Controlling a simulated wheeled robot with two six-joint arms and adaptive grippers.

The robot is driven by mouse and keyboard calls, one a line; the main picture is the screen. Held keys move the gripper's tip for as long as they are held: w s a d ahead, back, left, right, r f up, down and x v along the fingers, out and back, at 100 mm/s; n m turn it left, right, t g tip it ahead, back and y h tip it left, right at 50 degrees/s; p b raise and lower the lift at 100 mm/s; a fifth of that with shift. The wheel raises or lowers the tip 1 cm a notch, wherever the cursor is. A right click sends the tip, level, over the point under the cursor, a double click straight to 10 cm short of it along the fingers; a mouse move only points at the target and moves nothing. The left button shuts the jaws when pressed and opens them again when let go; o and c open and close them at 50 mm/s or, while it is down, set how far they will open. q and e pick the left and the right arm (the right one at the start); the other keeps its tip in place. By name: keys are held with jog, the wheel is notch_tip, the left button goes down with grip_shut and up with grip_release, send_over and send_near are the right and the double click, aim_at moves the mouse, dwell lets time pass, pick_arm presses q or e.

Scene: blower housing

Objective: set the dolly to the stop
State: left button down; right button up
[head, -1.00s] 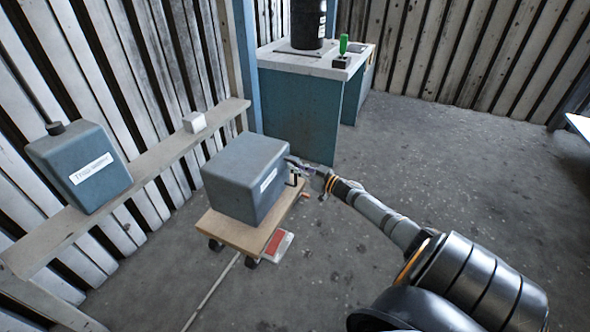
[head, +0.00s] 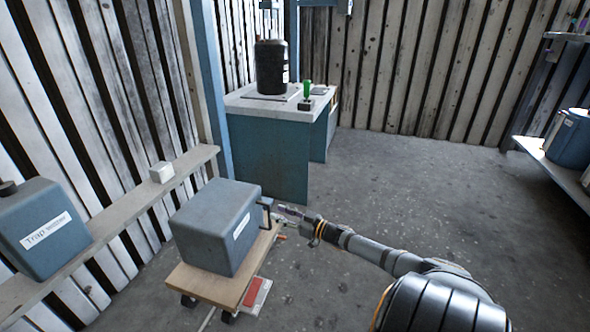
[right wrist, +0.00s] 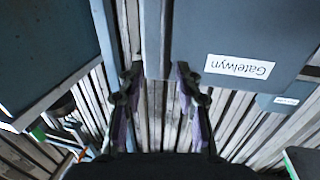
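The dolly (head: 206,285) is a low wooden platform on dark casters near the left wall. It carries a grey-blue box with a white label (head: 216,222). In the right wrist view the box (right wrist: 225,30) is upside down, labelled "Gatelwyn". My right gripper (head: 278,208) is at the box's right corner, by a dark bracket (head: 265,207). In the right wrist view its fingers (right wrist: 159,72) stand apart, with a grey-blue strip reaching between them. I see no clear grip on anything. A red and white piece (head: 257,294) lies beside the dolly's right edge; I cannot identify a stop. My left gripper is not in view.
A blue bench (head: 268,155) with a black canister (head: 271,67) stands behind. Open floor (head: 420,200) lies to the right.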

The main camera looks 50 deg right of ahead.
jog(key=s+d, duration=0.1)
jog(key=s, duration=0.6)
jog(key=shift+d, duration=0.2)
